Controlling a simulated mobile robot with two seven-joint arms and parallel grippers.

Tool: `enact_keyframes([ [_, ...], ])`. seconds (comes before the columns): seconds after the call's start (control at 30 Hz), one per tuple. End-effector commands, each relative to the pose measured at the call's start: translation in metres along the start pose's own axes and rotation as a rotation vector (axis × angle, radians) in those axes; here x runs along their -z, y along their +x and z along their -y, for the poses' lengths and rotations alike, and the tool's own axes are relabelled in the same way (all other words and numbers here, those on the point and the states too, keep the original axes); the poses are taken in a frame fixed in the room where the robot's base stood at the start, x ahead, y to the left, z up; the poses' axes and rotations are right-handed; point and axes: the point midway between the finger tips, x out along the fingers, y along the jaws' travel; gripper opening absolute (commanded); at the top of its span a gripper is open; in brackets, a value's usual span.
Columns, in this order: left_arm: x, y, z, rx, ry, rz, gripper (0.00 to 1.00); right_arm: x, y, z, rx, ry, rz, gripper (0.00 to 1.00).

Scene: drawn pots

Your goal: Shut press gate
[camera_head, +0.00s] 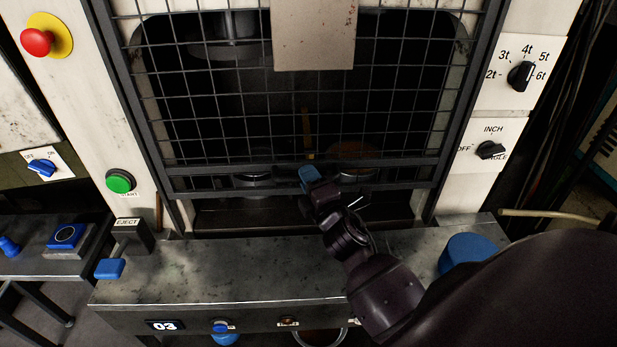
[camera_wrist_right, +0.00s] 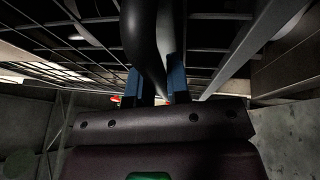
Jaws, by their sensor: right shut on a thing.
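The press gate (camera_head: 225,169) is a dark framed wire mesh across the press opening in the head view. Its lower rails sit a little above the grey bed (camera_head: 225,275), and a dark gap shows below them. My right gripper (camera_head: 310,177) is at the middle of the gate's lower edge, its blue fingertips against it. In the right wrist view, the blue fingers stand on both sides of a dark, curved handle bar (camera_wrist_right: 147,40), and the gripper is shut on it. The gripper and wrist hide part of the lower edge. My left gripper does not show.
A green start button (camera_head: 120,181), an eject lever (camera_head: 110,268) and a red stop button (camera_head: 37,42) are at the left. Dials (camera_head: 520,75) are on the right post. A blue round thing (camera_head: 468,253) stands at the bed's right. The bed's front left is clear.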

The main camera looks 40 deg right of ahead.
Motion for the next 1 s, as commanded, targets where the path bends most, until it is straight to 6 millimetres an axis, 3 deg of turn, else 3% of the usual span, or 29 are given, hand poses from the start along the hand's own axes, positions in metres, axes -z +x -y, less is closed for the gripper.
enact_keyframes([
  [0.27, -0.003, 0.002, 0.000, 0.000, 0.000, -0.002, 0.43, 0.001, -0.001, 0.004, -0.001, 0.000, 0.000, 0.00],
  [0.67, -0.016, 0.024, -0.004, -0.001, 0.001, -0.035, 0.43, 0.004, -0.010, 0.052, 0.001, 0.002, 0.000, 0.00],
  [1.0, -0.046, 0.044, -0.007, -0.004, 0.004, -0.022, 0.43, 0.007, -0.018, 0.094, 0.003, 0.003, 0.000, 0.00],
])
